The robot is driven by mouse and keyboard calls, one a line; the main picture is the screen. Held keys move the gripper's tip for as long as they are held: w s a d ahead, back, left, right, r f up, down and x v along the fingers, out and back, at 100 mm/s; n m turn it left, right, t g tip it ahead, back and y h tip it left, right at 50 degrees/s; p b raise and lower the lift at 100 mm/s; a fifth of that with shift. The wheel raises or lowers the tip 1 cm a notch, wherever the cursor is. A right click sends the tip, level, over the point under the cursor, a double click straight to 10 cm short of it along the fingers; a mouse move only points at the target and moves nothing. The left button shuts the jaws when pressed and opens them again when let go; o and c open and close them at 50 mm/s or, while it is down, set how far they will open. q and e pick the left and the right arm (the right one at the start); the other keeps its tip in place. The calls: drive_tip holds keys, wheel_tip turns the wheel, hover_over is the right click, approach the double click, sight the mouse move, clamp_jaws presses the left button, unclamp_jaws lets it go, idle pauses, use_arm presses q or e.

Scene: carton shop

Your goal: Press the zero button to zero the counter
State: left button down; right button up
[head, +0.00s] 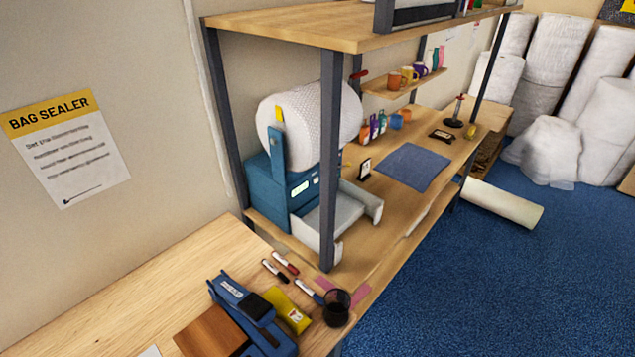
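A blue machine (266,190) holding a large roll of bubble wrap (312,112) stands on the far bench at its near left end. Its front has a small pale display (300,188) and a pale label below it. This may be the counter; a zero button is too small to make out. A white open tray (345,213) sits in front of the machine. Neither of my grippers is in view.
A dark shelf post (328,160) stands in front of the machine. The near bench holds a blue bag sealer (250,312), markers (274,270), a yellow item (288,310) and a dark cup (337,308). A blue mat (413,167) lies farther along.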

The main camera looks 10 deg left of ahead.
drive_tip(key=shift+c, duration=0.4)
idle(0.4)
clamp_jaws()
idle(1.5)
